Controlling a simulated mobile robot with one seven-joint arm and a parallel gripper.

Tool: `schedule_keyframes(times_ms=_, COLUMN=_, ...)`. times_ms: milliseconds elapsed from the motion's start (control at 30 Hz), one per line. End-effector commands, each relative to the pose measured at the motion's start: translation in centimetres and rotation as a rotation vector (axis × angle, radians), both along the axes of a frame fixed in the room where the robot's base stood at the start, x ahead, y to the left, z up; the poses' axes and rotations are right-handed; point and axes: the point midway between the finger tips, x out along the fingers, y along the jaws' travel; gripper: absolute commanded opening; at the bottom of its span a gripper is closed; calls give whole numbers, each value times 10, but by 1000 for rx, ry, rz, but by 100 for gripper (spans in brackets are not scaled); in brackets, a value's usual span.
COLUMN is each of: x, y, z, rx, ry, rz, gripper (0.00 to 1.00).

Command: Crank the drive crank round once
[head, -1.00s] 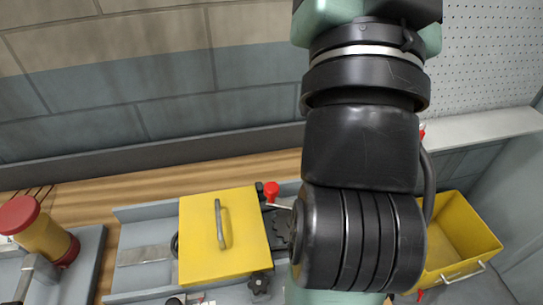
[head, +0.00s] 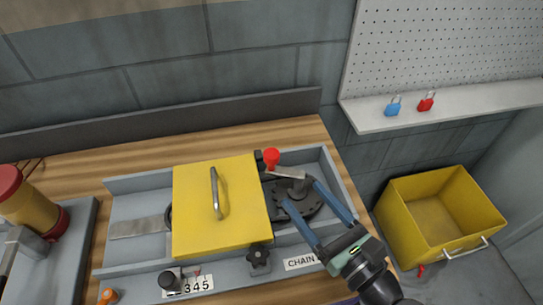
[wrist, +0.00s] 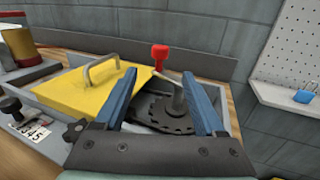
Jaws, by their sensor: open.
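The drive crank has a red knob (head: 271,157) on a grey crank arm (head: 287,174), which points up-left from its hub post. It sits over a dark toothed sprocket (head: 306,208) at the right end of the grey tray. My gripper (head: 301,193) is open, its two blue fingers reaching in from the lower right around the hub area. In the wrist view the red knob (wrist: 159,56) shows between and beyond the fingertips, apart from them. The hub post (wrist: 178,100) shows between the fingers. I see nothing held.
A yellow cover (head: 195,205) with a handle stands just left of the crank. A black star knob (head: 258,258) is in front. A yellow bin (head: 440,213) is at the right. A shelf (head: 460,107) holds a blue padlock (head: 393,107) and a red padlock (head: 427,101).

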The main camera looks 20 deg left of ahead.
Motion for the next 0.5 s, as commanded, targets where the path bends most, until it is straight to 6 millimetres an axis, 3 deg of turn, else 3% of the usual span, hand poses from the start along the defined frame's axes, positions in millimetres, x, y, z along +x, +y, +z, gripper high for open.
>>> schedule_keyframes(times_ms=500, x=57, y=78, z=2, rx=-5, ry=-4, rz=4, gripper=72)
